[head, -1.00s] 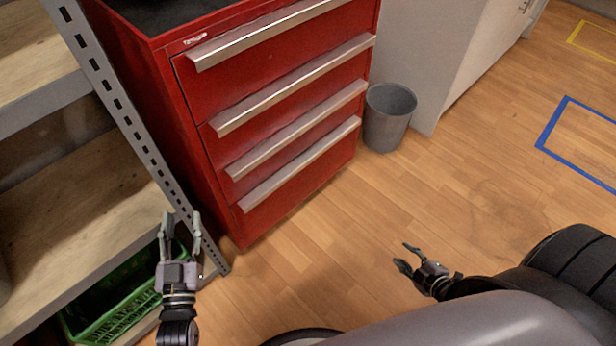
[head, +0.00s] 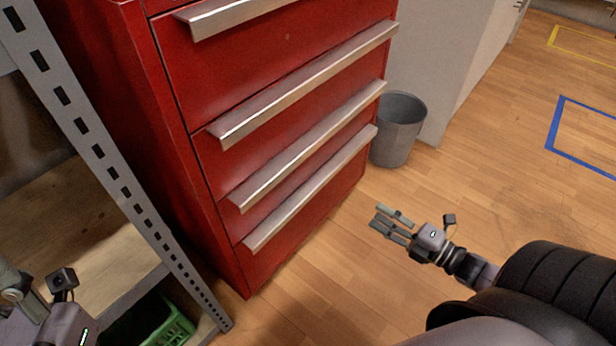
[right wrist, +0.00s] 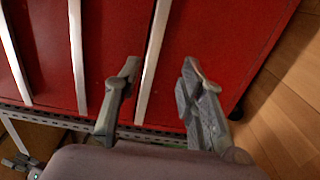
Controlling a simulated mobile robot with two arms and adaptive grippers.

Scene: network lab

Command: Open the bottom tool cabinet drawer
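The red tool cabinet (head: 178,150) stands left of centre in the head view, all its visible drawers shut. The bottom drawer (head: 300,226) has a long silver handle (head: 312,190). In the right wrist view the cabinet fills most of the picture, and a silver handle (right wrist: 152,65) stands just beyond my fingers. My right gripper (head: 392,221) is right of the cabinet, apart from it; it also shows in the right wrist view (right wrist: 160,82), open and empty. My left gripper (head: 40,300) is at the lower left by the shelf, cut off by the frame; its fingers are unclear.
A grey shelf post (head: 110,165) and wooden shelves stand close on the left, with a green crate (head: 160,322) low down. A grey bin (head: 397,128) stands right of the cabinet. The wooden floor in front is free.

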